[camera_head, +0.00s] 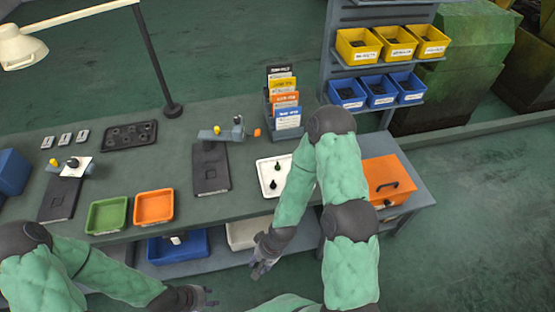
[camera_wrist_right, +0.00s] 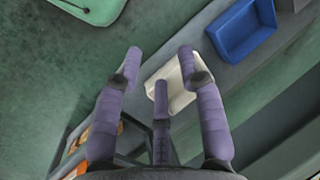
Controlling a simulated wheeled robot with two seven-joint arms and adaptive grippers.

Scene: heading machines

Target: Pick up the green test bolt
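My left gripper (camera_head: 210,296) is in front of the bench at the bottom of the head view, fingers apart and empty. My right gripper (camera_head: 261,266) hangs in front of the bench below the white tray. In the right wrist view its fingers (camera_wrist_right: 160,75) are spread with nothing between them.
Green (camera_head: 108,216) and orange (camera_head: 154,207) trays lie along the bench's front edge. A dark plate (camera_head: 210,170) with a gauge, a card rack (camera_head: 285,118) and an orange box (camera_head: 390,180) stand nearby. Blue (camera_head: 160,252) and white bins (camera_wrist_right: 163,72) sit on the lower shelf.

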